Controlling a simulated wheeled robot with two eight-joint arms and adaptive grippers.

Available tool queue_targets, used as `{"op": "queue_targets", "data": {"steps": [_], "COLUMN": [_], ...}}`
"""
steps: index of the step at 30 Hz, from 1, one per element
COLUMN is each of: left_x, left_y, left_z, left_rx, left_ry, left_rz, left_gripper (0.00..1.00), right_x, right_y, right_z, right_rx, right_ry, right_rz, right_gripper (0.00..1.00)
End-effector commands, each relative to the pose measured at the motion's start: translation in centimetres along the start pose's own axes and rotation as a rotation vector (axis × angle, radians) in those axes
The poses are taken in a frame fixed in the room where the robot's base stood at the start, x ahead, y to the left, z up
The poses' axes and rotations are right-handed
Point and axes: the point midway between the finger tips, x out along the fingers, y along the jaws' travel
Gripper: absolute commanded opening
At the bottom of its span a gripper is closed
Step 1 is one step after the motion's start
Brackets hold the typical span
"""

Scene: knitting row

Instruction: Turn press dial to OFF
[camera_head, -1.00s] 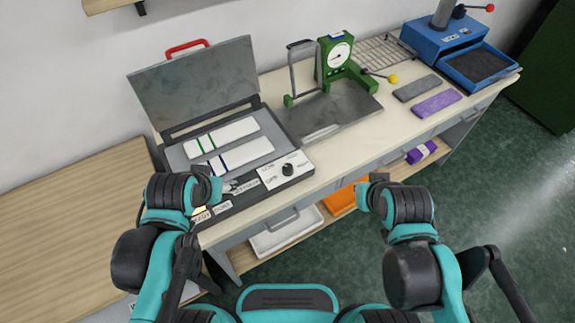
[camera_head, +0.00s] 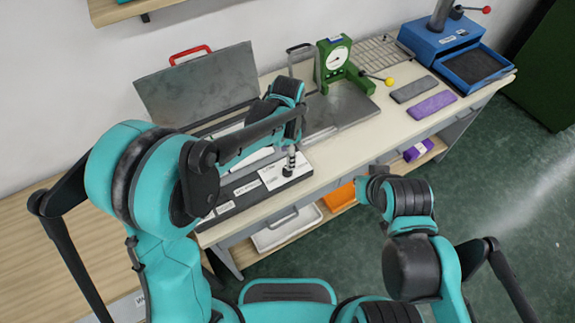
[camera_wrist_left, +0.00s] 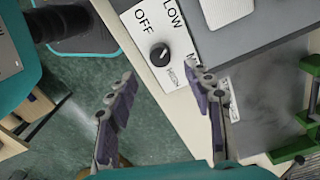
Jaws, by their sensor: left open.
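The press dial is a black round knob with a light pointer mark on a white label plate. In the left wrist view the dial (camera_wrist_left: 160,55) sits beside the printed words OFF and LOW; its exact setting is hard to read. My left gripper (camera_wrist_left: 162,70) is open, its two fingertips apart on either side of the dial in that view. In the head view my left gripper (camera_head: 291,158) points down just above the dial (camera_head: 288,173), partly covering it. The heat press (camera_head: 205,85) stands with its lid raised. My right gripper (camera_head: 369,182) is away to the right, its fingers unclear.
A green gauge device (camera_head: 335,62) stands right of the press, beside a flat metal plate. Grey and purple strips (camera_head: 432,104) and a blue machine (camera_head: 440,45) are farther right. A white bin (camera_head: 285,228) and an orange bin (camera_head: 338,196) sit on the shelf below.

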Motion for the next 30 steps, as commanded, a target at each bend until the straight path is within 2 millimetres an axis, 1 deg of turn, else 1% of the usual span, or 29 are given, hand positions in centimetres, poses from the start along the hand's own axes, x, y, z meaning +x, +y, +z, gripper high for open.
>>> {"op": "queue_targets", "data": {"steps": [9, 12, 17, 24, 25, 26, 27, 29, 30], "left_x": [5.2, 6.4, 7.3, 7.4, 7.4, 7.4, 7.4, 7.4, 7.4], "left_y": [0.0, -0.1, 0.0, 0.0, 0.0, 0.0, 0.0, 0.0, 0.0], "left_z": [0.0, 0.0, 0.0, 0.0, 0.0, 0.0, 0.0, 0.0, 0.0], "left_rx": [-0.002, -0.002, -0.003, -0.003, -0.003, -0.003, -0.003, -0.003, -0.003], "left_ry": [0.0, 0.001, 0.001, 0.001, 0.001, 0.001, 0.001, 0.001, 0.001], "left_rz": [-0.001, -0.001, -0.001, -0.001, -0.001, -0.001, -0.001, -0.001, -0.001], "left_gripper": [0.52, 0.52, 0.52, 0.52, 0.49, 0.41, 0.3, 0.15, 0.04], "right_x": [1.3, 1.6, 1.8, 1.7, 1.7, 1.7, 1.7, 1.7, 1.7], "right_y": [0.0, 0.0, 0.0, 0.0, 0.0, 0.0, 0.0, 0.0, 0.0], "right_z": [1.0, 1.1, 1.3, 1.2, 1.2, 1.2, 1.2, 1.2, 1.2], "right_rx": [0.0, 0.0, 0.0, 0.0, 0.0, 0.0, 0.0, 0.0, 0.0], "right_ry": [0.0, 0.0, 0.0, 0.0, 0.0, 0.0, 0.0, 0.0, 0.0], "right_rz": [0.0, 0.0, 0.0, 0.0, 0.0, 0.0, 0.0, 0.0, 0.0], "right_gripper": [0.0, 0.0, 0.0, 0.0, 0.0, 0.0, 0.0, 0.0, 0.0]}}
